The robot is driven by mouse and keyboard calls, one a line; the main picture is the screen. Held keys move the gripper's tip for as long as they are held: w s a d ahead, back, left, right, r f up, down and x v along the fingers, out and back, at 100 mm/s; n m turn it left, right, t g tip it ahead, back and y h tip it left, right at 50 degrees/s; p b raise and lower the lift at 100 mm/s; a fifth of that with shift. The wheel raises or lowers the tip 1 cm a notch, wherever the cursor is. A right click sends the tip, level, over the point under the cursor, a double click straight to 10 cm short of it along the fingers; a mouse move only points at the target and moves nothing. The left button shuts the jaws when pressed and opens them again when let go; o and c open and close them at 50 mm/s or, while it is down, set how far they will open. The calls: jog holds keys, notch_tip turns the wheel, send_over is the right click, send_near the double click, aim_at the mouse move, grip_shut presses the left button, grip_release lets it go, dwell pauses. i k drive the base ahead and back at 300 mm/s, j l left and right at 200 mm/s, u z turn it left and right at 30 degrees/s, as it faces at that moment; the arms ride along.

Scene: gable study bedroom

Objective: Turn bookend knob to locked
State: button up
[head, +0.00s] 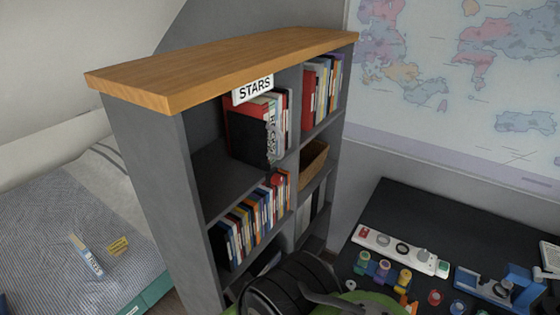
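A dark bookend (247,142) seems to stand in the upper left compartment of the grey bookshelf (145,165), under the sign reading STARS (253,88). A small patterned grey piece (272,142) shows at its right edge; I cannot tell whether this is the knob or how it is turned. A small round red thing (278,180) shows below it by the lower row of books; what it is stays unclear. My gripper's fingertips do not show.
The shelf holds several books (250,213) and a wicker basket (312,163). At right, a black desk (400,214) carries a white power strip (399,250), several small spools (381,269) and a blue tool (499,287). A bed (70,225) lies at left.

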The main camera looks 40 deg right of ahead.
aim_at(278, 180)
jog(key=z, duration=1.2)
